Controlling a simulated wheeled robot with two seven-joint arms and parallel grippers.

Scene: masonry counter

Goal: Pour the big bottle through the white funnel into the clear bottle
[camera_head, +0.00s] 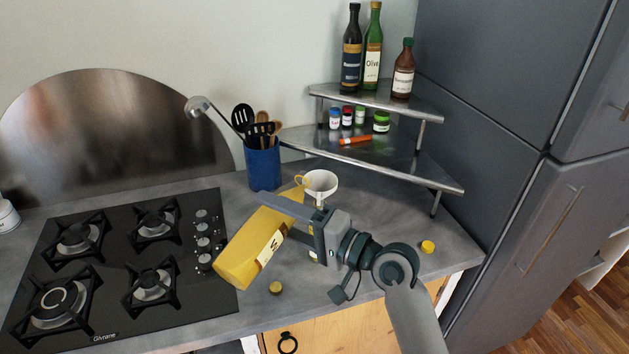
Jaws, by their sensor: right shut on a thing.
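The big yellow bottle (240,256) is tilted, its base toward the lower left and its neck end toward the upper right. My right gripper (290,222) is shut on it, with fingers across its body near the label. The white funnel (320,183) is upright, just right of the bottle's neck end. I cannot tell whether the neck is over the rim or beside it, or whether liquid flows. My left gripper is not in view.
A blue utensil holder (263,168) stands behind the yellow bottle, and a black hob (120,255) lies to the left. A metal corner shelf (440,178) with bottles and jars is behind right. Yellow caps (427,247) (276,288) lie on the counter. A grey fridge stands right.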

